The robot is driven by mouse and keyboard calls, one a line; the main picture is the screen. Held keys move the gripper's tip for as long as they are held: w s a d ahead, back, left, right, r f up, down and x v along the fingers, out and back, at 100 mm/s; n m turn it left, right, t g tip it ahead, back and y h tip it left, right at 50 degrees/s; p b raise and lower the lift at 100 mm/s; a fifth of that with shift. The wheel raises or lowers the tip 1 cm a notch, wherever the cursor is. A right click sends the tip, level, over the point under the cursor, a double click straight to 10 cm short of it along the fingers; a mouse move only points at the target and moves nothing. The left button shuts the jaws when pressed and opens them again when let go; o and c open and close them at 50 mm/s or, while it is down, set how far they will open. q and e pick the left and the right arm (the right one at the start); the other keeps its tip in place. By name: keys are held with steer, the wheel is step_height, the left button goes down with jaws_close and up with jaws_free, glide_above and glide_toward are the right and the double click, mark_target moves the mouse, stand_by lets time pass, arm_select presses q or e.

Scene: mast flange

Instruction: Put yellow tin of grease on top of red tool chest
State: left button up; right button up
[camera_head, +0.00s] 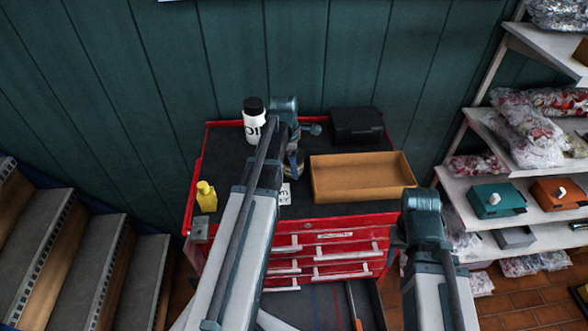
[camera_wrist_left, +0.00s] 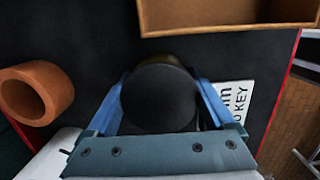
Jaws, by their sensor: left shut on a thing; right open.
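The red tool chest (camera_head: 343,222) stands against the wall with a dark top. My left gripper (camera_wrist_left: 165,98) is shut around a round thing with a black lid and a thin yellowish edge, which looks like the tin of grease (camera_wrist_left: 158,97). In the head view the left arm reaches over the chest top and mostly hides the tin. The tin is over the chest top; I cannot tell whether it touches it. My right gripper (camera_head: 421,202) is open in front of the chest's right side; its fingers are hard to make out.
On the chest top are a white oil bottle (camera_head: 254,128), a yellow bottle (camera_head: 206,197), a black box (camera_head: 356,126), a cardboard tray (camera_head: 362,203), a white label (camera_head: 285,194) and an orange-brown ring (camera_wrist_left: 36,95). Shelves (camera_head: 520,185) stand right, steps (camera_head: 75,255) left.

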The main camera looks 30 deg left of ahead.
arm_select(q)
steer(key=shift+f, duration=0.15)
steer(key=shift+f, duration=0.15)
steer(key=o, duration=1.4)
steer(key=shift+r, duration=0.2)
steer(key=r+p, duration=0.8)
steer(key=a+r+p, duration=0.1)
steer(key=r+p, duration=0.3)
steer(key=shift+s+a, duration=0.1)
steer(key=shift+s, duration=0.3)
